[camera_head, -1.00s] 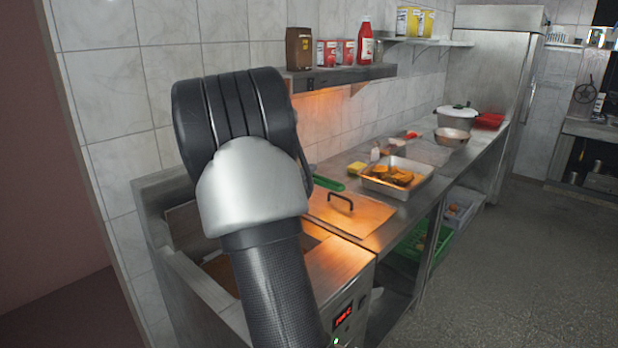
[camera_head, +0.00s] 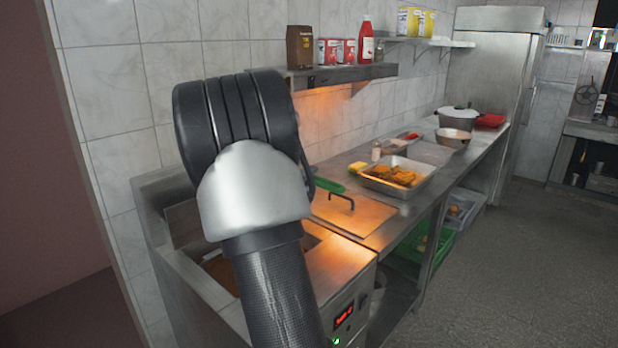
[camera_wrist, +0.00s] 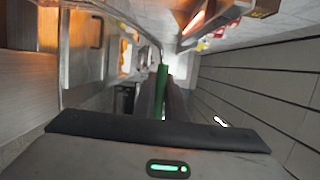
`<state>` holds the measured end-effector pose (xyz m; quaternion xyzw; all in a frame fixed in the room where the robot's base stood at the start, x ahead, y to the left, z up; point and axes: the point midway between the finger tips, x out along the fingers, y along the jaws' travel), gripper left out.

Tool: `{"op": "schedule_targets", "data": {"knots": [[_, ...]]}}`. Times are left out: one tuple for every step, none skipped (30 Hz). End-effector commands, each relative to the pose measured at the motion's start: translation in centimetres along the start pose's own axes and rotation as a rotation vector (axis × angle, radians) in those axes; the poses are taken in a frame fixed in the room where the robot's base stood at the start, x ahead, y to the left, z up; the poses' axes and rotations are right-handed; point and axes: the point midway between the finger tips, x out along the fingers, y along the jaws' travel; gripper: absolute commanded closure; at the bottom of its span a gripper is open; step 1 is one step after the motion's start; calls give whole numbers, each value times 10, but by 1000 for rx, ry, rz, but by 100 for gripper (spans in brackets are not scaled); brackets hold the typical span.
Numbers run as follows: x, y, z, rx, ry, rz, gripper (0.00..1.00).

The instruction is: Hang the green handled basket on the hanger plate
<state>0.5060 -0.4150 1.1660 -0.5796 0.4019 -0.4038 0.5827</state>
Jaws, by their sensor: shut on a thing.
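The green handle of the basket (camera_wrist: 162,78) stands between the fingers of my gripper (camera_wrist: 160,98) in the wrist view, and the gripper is shut on it. In the head view, a short piece of green handle (camera_head: 329,185) shows just right of my arm, above the counter. My arm hides the gripper and the basket body there. A grey upright panel (camera_head: 183,222) at the back of the fryer may be the hanger plate, but I cannot tell for sure.
The fryer (camera_head: 345,268) has an open well beside my arm and a flat lid (camera_head: 355,216) with a black handle. A metal tray of fried food (camera_head: 410,188) stands farther along the counter. A shelf (camera_head: 345,76) with sauces hangs above.

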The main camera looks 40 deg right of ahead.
Motion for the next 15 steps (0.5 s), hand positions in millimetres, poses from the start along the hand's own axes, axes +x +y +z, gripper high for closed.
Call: {"op": "schedule_targets", "data": {"knots": [[0,1,0,3,0,-3,100],[0,2,0,3,1,-3,100],[0,3,0,3,1,-3,100],[0,3,0,3,1,-3,100],[0,4,0,3,1,-3,100],[0,5,0,3,1,-3,100],[0,6,0,3,1,-3,100],[0,6,0,3,1,-3,100],[0,7,0,3,1,-3,100],[0,8,0,3,1,-3,100],[0,8,0,3,1,-3,100],[0,9,0,3,1,-2,100],[0,9,0,2,0,-2,88],[0,8,0,2,1,-2,83],[0,8,0,2,0,-2,76]]}}
